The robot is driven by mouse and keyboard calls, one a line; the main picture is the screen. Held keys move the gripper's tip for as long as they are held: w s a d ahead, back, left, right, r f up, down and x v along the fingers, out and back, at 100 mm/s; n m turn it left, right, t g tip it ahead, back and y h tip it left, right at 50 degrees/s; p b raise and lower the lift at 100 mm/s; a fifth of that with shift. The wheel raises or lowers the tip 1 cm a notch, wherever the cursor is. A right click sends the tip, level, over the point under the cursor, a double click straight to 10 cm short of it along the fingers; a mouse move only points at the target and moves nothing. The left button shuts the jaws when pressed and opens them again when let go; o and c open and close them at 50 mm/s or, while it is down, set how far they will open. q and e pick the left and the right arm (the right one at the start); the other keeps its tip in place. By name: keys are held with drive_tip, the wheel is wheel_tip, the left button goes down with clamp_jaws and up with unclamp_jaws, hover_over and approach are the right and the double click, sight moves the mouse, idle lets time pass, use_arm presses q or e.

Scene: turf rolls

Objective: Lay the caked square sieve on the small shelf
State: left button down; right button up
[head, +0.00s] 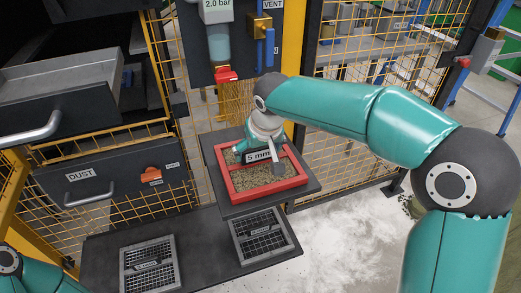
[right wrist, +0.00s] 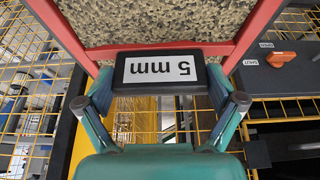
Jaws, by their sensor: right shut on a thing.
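The square sieve (head: 269,190) has a red frame, and its mesh is covered with a brownish, grainy cake. A black handle with a "5 mm" label (right wrist: 160,68) sits on one side of it. My right gripper (head: 260,152) is shut on this handle. The sieve is over the small dark shelf (head: 314,184), roughly in line with it. I cannot tell whether it touches the shelf or hangs just above it. In the right wrist view, the red frame (right wrist: 67,33) shows beyond the fingers, with the handle between them. My left gripper is not in view.
Below the shelf, a dark bench (head: 205,240) holds two grey square grids (head: 150,265) (head: 262,236). A drawer marked DUST (head: 110,180) stands at left. A red-tipped nozzle (head: 226,74) hangs behind the sieve. Yellow mesh fencing (head: 345,155) stands behind and right.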

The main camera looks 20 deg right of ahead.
drive_tip(key=o, duration=1.2)
drive_tip(key=shift+f, duration=0.1)
drive_tip(key=shift+c, duration=0.2)
drive_tip(key=p+v, duration=0.2)
drive_tip(key=v, duration=1)
drive_tip(key=shift+s, duration=0.15)
